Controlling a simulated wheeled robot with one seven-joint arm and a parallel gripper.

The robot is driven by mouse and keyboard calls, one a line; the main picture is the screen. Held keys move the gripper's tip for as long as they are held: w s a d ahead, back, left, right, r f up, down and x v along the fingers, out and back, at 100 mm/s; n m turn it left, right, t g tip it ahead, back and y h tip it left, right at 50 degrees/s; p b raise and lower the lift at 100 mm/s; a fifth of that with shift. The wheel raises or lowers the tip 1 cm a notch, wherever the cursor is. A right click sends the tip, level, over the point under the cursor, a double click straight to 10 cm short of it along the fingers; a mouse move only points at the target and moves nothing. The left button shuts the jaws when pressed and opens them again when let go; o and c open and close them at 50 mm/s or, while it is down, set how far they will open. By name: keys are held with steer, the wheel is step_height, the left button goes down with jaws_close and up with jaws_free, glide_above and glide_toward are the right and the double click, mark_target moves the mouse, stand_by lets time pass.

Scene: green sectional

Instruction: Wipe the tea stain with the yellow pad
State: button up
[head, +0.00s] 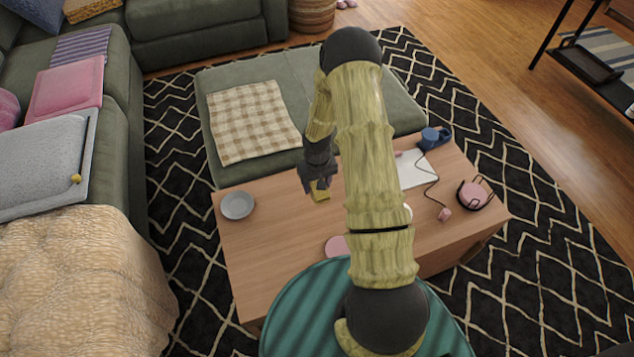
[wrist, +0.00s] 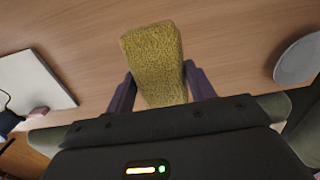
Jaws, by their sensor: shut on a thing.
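The yellow pad (wrist: 153,60) is held between the two fingers of my gripper (wrist: 160,88) in the wrist view. In the head view the pad (head: 320,193) shows just below my gripper (head: 314,186), over the wooden coffee table (head: 275,240). I cannot tell whether the pad touches the tabletop. No tea stain can be made out in either view; my arm hides part of the table in the head view.
A grey plate (head: 237,205) lies on the table's left. A white sheet (head: 414,170), a blue mug (head: 434,137), a pink corded piece (head: 444,214) and a pink round item in a dark holder (head: 474,194) are on the right. A pink disc (head: 337,246) lies near the front.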

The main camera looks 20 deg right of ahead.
step_height(320, 180, down, 5)
steer(key=b, duration=0.4)
steer(key=shift+w+f, duration=0.1)
steer(key=shift+f, duration=0.05)
steer(key=shift+a+f, duration=0.1)
steer(key=shift+f, duration=0.25)
steer(key=shift+f+b, duration=0.55)
steer(key=d, duration=0.4)
steer(key=shift+s+d+r+p, duration=0.15)
steer(key=shift+s+r+p, duration=0.05)
steer(key=shift+r+p, duration=0.1)
steer(key=shift+c, duration=0.4)
steer(key=shift+f+b, duration=0.35)
steer(key=shift+b, duration=0.05)
steer(key=shift+w+a+r, duration=0.1)
steer(key=shift+a+r, duration=0.15)
steer(key=shift+a, duration=0.75)
steer(key=shift+a+f, duration=0.15)
steer(key=shift+a, duration=0.95)
step_height(320, 180, up, 8)
steer(key=p, duration=0.6)
steer(key=shift+p, duration=0.35)
steer(key=shift+r, duration=0.25)
